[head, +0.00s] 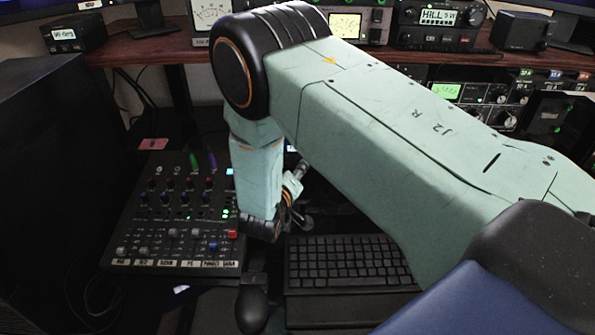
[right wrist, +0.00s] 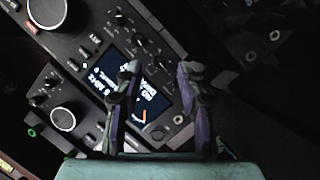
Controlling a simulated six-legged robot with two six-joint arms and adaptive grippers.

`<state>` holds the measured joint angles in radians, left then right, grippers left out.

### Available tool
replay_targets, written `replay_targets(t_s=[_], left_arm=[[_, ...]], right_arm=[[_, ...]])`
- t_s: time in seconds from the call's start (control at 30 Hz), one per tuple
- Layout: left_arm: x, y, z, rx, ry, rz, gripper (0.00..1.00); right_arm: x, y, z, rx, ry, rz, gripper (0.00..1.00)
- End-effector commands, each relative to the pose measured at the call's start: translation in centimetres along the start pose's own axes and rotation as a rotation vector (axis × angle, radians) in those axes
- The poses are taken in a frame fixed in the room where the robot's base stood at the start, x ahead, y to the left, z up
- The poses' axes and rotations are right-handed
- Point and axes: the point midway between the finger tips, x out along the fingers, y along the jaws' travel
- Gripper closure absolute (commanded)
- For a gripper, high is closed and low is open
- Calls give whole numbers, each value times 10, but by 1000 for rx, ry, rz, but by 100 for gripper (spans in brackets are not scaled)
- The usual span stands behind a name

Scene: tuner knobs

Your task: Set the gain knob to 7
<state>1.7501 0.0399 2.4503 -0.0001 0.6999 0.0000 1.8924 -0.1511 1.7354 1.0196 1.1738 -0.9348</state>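My right gripper (right wrist: 160,72) is open in the right wrist view, its two fingers apart with nothing held between them. Behind the fingers is a dark tuner panel with a lit display (right wrist: 152,105) and several small knobs (right wrist: 140,42) above it. A large silver-faced knob (right wrist: 47,12) is at the top left, and another (right wrist: 66,122) is on a unit at lower left. I cannot read which knob is the gain knob or where it points. In the head view my right arm covers the middle, and the tuner panel is hidden. My left gripper is not in view.
In the head view a mixer (head: 180,215) with faders stands at left and a keyboard (head: 345,262) lies at centre. A dark mouse (head: 252,305) is in front. A wooden shelf (head: 150,48) carries radios (head: 437,22). Rack units (head: 500,95) stand at right.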

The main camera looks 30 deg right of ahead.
Motion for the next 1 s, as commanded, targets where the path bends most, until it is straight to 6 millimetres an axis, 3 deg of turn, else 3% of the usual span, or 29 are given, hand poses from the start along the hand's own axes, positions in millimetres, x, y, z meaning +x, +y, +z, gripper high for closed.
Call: replay_targets(t_s=[0.2, 0.57, 1.0], left_arm=[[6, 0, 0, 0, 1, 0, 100], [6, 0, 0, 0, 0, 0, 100], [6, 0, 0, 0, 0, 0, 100]], right_arm=[[25, -1, 1, 0, -1, -1, 62], [29, 0, 0, -2, 1, -1, 62], [29, 0, 0, -1, 1, 0, 98]])
